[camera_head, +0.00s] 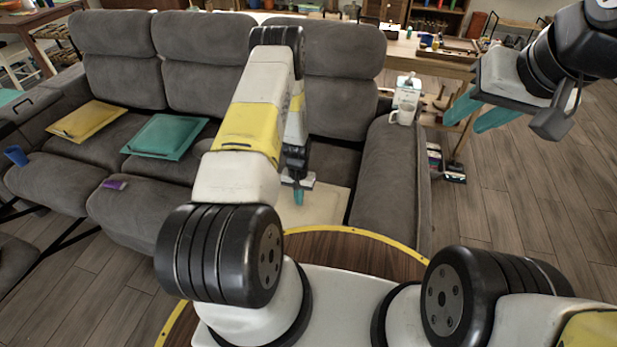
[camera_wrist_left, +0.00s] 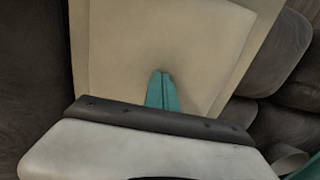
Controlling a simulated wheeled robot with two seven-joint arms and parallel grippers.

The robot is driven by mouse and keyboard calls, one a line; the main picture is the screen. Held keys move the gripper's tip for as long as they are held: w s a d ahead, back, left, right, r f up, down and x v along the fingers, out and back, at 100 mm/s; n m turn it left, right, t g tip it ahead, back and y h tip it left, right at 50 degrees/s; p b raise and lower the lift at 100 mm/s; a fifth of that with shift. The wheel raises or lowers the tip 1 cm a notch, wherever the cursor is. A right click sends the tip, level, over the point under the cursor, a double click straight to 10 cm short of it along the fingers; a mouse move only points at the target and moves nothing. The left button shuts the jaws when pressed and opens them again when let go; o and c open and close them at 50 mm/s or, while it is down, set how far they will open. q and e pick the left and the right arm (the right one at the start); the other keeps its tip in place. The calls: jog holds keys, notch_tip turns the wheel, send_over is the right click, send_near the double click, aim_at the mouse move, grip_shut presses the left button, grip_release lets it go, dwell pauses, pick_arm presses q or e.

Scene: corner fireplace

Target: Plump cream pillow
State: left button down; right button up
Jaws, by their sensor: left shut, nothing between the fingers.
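The cream pillow (camera_head: 326,203) lies on the right seat of the grey sofa, partly hidden behind my left arm. It also fills the upper middle of the left wrist view (camera_wrist_left: 205,40), flat and square with a raised border. My left gripper (camera_head: 298,194) points down over the pillow. In the left wrist view its two teal fingers (camera_wrist_left: 161,75) are shut together with nothing between them, and their tips lie over the pillow's middle. I cannot tell whether they touch it. My right gripper (camera_head: 477,112) is open and empty, raised above the floor at the right.
A yellow pillow (camera_head: 88,121) and a teal pillow (camera_head: 165,136) lie on the grey sofa (camera_head: 110,45). A blue cup (camera_head: 15,155) and a purple item (camera_head: 114,184) are at its front left.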

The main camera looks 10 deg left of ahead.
aim_at(290, 201)
pick_arm(q)
jog(key=shift+w+a+r, duration=0.1)
jog(key=shift+a+r, duration=0.55)
jog(key=shift+a, duration=0.25)
jog(key=shift+a+r, duration=0.65)
jog(key=shift+a, duration=0.25)
jog(key=shift+f, duration=0.15)
jog(key=shift+f, duration=1.25)
jog(key=shift+r, duration=0.15)
jog(key=shift+r, duration=1.3)
